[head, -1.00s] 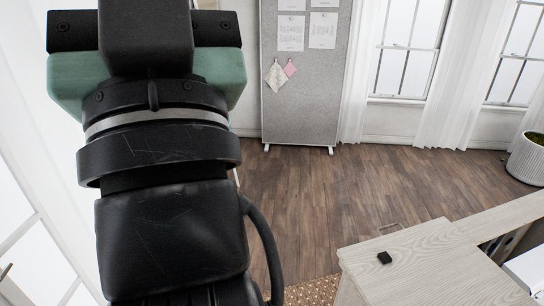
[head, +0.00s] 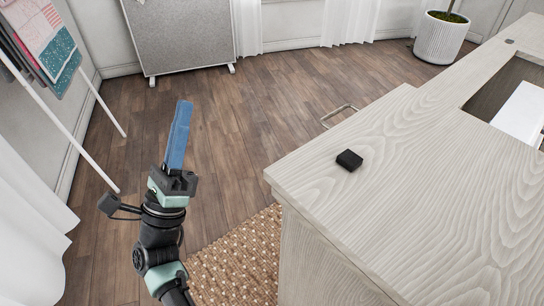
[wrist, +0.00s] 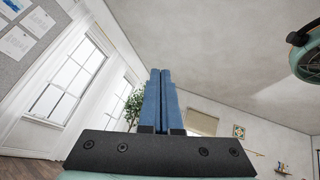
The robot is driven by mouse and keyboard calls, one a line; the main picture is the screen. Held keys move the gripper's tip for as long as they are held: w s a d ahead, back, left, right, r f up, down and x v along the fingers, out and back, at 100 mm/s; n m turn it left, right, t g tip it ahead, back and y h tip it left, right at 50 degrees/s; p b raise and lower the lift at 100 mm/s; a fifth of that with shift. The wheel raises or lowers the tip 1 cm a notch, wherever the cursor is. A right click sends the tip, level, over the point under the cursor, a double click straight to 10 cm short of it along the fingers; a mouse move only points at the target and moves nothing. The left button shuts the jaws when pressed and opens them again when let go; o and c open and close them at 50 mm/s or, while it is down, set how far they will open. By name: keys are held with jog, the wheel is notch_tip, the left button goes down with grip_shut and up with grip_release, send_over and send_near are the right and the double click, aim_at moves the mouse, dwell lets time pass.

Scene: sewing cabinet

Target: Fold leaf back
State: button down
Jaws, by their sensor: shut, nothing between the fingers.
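The pale wood sewing cabinet (head: 330,255) fills the right of the head view. Its wide flat top panel (head: 400,190), which looks like the leaf, lies level, though I cannot make out a hinge line. A small black block (head: 349,160) sits on this panel near its left edge. A metal handle (head: 338,116) sticks out beyond the panel's far left edge. My gripper (head: 183,106) points up, left of the cabinet and apart from it. Its blue fingers are shut together and empty; in the wrist view they (wrist: 160,74) point toward the room's upper part.
An opening (head: 515,100) in the cabinet top at right shows a white object inside. A woven rug (head: 240,262) lies beside the cabinet. A drying rack with cloths (head: 50,40) stands left, a grey board (head: 180,35) behind. The wooden floor between is clear.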

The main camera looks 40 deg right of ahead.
aim_at(276, 182)
jog(key=s+d+f+m+g+h+b, duration=0.1)
jog(key=s+f+m+g+b, duration=0.25)
jog(key=f, duration=0.45)
jog(key=s+d+f+m+g+b, duration=0.2)
jog(key=s+f+m+g, duration=0.15)
jog(key=f, duration=0.55)
jog(key=s+d+f+m+g+h+b, duration=0.1)
jog(key=s+f+m+g+b, duration=0.15)
jog(key=f+m+g, duration=0.4)
jog(key=d+r, duration=0.2)
jog(key=d+r+n+p, duration=0.1)
jog(key=d+r, duration=0.1)
jog(key=r, duration=0.1)
jog(key=w+d+r+n+t+p, duration=0.1)
jog(key=d+r, duration=0.2)
jog(key=shift+r+n, duration=0.15)
jog(key=shift+n, duration=0.1)
jog(key=shift+r, duration=0.65)
